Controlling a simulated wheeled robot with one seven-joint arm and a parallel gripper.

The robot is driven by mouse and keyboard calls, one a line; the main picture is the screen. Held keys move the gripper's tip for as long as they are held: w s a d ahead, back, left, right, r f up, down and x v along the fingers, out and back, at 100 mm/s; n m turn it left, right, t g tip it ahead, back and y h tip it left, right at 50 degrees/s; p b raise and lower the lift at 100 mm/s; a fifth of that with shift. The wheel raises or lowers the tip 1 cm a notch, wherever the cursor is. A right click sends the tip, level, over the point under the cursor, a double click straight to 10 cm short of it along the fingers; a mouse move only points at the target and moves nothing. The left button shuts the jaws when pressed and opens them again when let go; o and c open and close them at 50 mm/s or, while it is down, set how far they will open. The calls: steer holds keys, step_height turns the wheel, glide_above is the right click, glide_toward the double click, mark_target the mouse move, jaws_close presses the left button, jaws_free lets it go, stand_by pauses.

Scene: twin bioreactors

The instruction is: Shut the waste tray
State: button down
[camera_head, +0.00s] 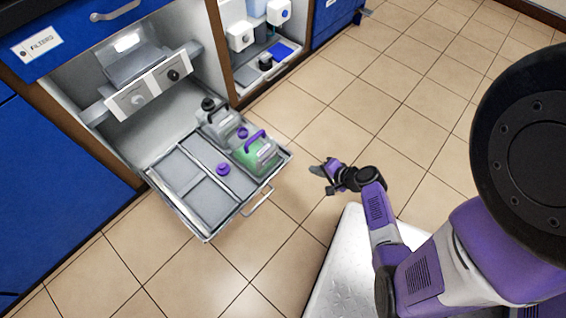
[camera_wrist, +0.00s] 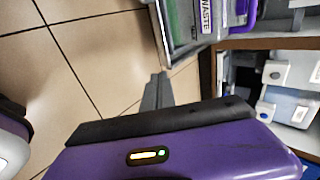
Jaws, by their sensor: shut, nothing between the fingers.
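The waste tray (camera_head: 184,208) is a grey pull-out tray, drawn out of the lower cabinet over the floor. It has a metal bar handle (camera_head: 258,203) on its front edge. A green jug with a purple handle (camera_head: 258,154) and a grey jug (camera_head: 216,122) stand in its right part, with a purple cap (camera_head: 223,169) near its middle. My gripper (camera_head: 318,170) is shut and empty, to the right of the tray and apart from it. In the wrist view the fingers (camera_wrist: 157,88) point toward the tray's edge, and a WASTE label (camera_wrist: 206,16) shows on a container.
Blue cabinets (camera_head: 60,170) stand at the left. Above the tray is a unit with two knobs (camera_head: 155,85). An open compartment with white dispensers (camera_head: 241,36) lies to the right of the tray. The tiled floor (camera_head: 370,110) right of the tray is clear.

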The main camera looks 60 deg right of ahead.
steer(key=b, duration=0.5)
glide_toward(284, 160)
steer(key=f, duration=0.1)
steer(key=w+f, duration=0.2)
steer(key=f, duration=0.1)
steer(key=shift+w+d+f, duration=0.15)
steer(key=shift+w+d, duration=0.1)
steer(key=shift+d, duration=0.15)
steer(key=shift+w+d+b, duration=0.25)
steer(key=shift+w+b, duration=0.05)
steer(key=shift+w, duration=0.5)
